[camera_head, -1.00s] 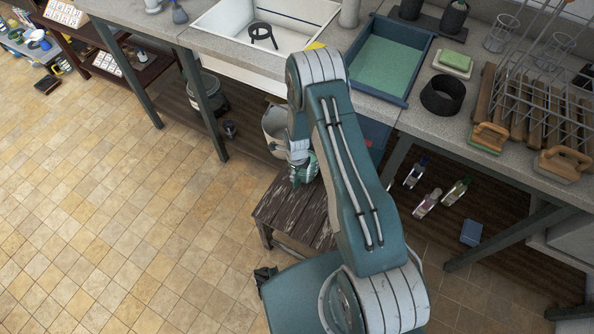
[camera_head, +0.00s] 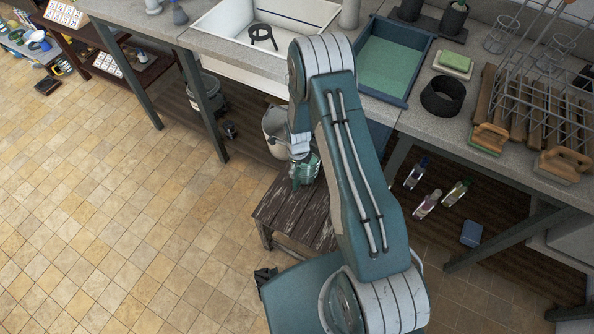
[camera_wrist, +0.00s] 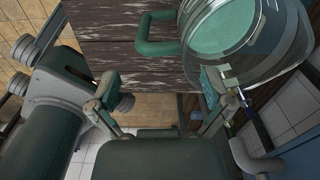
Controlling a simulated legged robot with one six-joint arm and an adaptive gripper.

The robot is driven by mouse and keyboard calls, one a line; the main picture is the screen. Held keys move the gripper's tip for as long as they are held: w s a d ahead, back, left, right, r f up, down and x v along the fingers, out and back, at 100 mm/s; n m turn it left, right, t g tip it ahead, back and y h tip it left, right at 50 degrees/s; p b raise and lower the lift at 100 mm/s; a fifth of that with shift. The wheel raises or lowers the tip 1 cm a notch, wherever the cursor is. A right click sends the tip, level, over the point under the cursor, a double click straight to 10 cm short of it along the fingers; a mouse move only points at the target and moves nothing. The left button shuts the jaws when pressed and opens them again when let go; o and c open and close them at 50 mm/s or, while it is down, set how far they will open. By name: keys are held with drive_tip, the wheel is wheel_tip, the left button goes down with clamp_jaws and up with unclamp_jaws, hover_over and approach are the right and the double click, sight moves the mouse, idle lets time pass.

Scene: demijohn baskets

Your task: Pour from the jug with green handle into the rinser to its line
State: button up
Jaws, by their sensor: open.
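The jug with green handle (camera_wrist: 245,42) stands on a worn dark wooden stool (camera_wrist: 105,40), a clear vessel with pale green inside. Its green handle (camera_wrist: 158,34) points left in the wrist view. My gripper (camera_wrist: 159,82) is open, with its two fingers spread and nothing between them. The handle lies just beyond the fingertips, apart from them. In the head view the jug (camera_head: 309,172) shows as a small greenish shape at the stool's back edge, partly hidden by my wrist. I cannot tell which thing is the rinser.
A metal bucket (camera_head: 274,124) stands behind the stool, under the bench. The bench above holds a white sink (camera_head: 215,48), a blue tray (camera_head: 422,62) and a black ring (camera_head: 443,96). The tiled floor at left is clear.

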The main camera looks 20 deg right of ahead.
wheel_tip(320, 180, up, 6)
drive_tip(key=shift+f, duration=0.1)
drive_tip(key=s+r+n+t, duration=0.1)
drive_tip(key=s+r+n, duration=0.35)
drive_tip(key=r, duration=0.95)
drive_tip(key=s+r+n+t, duration=0.1)
drive_tip(key=r+n+t, duration=0.1)
drive_tip(key=r+n, duration=0.95)
drive_tip(key=s+a+r+n+t, duration=0.1)
drive_tip(key=s+r+n+t, duration=0.1)
drive_tip(key=s+r+n, duration=0.8)
drive_tip(key=s+r, duration=0.6)
drive_tip(key=s, duration=0.2)
drive_tip(key=shift+s+r+t, duration=0.15)
drive_tip(key=shift+s+t, duration=0.15)
drive_tip(key=shift+s, duration=0.05)
drive_tip(key=shift+a, duration=0.1)
